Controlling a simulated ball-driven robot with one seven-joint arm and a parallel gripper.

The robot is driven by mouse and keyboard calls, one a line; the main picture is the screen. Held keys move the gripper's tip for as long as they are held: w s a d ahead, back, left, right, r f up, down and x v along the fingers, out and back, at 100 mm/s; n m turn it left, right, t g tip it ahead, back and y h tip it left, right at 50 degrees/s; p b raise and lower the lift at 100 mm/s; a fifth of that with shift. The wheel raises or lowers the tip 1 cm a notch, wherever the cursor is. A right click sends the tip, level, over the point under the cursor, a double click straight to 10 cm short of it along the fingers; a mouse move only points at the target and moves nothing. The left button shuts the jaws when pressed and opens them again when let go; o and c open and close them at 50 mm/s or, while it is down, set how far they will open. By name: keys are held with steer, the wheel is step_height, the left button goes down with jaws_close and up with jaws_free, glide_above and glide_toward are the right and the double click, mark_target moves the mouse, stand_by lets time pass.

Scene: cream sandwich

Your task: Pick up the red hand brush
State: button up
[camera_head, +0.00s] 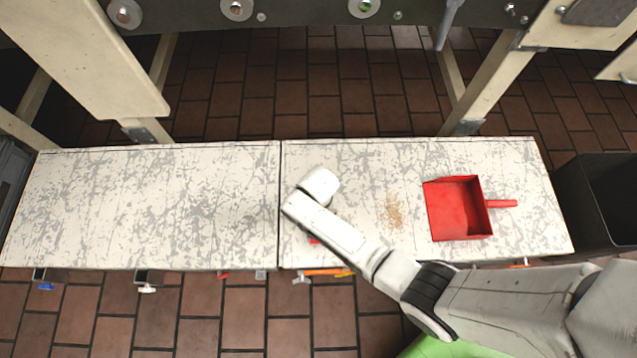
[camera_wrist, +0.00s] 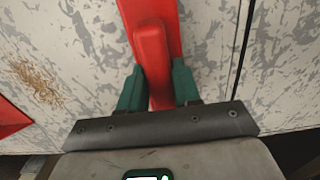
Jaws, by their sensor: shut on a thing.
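The red hand brush (camera_wrist: 150,50) shows in the wrist view, running from the top edge down between the two green fingers of my gripper (camera_wrist: 157,88). My gripper is shut on it, with one finger on each side. In the head view my white arm covers most of the brush, and only a small red bit (camera_head: 314,240) shows beside the arm. I cannot tell whether the brush rests on the table or is lifted.
A red dustpan (camera_head: 458,208) lies on the worn white table (camera_head: 150,205), right of a patch of brown crumbs (camera_head: 394,212). The table's left half is clear. Tools hang along its front edge. A dark bin (camera_head: 600,205) stands at the right.

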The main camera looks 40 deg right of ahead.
jaws_close()
steer(key=shift+r, duration=0.4)
step_height(320, 180, up, 2)
steer(key=shift+r+p, duration=0.2)
steer(key=shift+p, duration=0.55)
steer(key=s+a+r+p, duration=0.2)
steer(key=s+r+p, duration=0.3)
steer(key=s+r, duration=0.4)
steer(key=s, duration=0.4)
steer(key=shift+s+a+r, duration=0.2)
steer(key=shift+s+r, duration=0.2)
